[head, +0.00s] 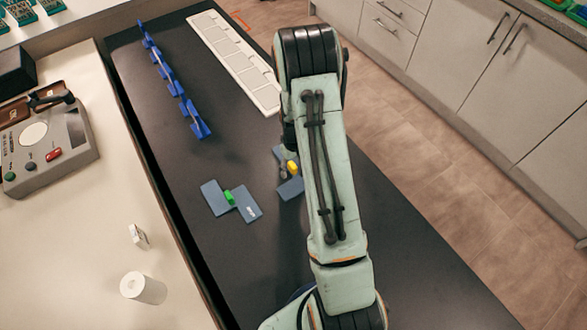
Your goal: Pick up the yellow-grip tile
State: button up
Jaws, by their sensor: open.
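The yellow-grip tile (291,187) is a blue-grey piece on the dark table, with a yellow grip (293,167) standing up from it. My arm hides its right part in the head view. My gripper (286,166) is mostly hidden behind my arm. A grey finger shows just left of the yellow grip, close to it. The gripper is open, and I cannot tell whether it touches the grip or the tile.
A green-grip tile (246,206) of similar blue-grey pieces lies just left. A blue rack (171,79) and a pale slotted tray (233,57) lie farther back. A grey control box (45,145) and white roll (143,288) stand on the left counter. The table front is clear.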

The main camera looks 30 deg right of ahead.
jog(key=shift+f, duration=0.1)
grip_shut()
dwell(0.3)
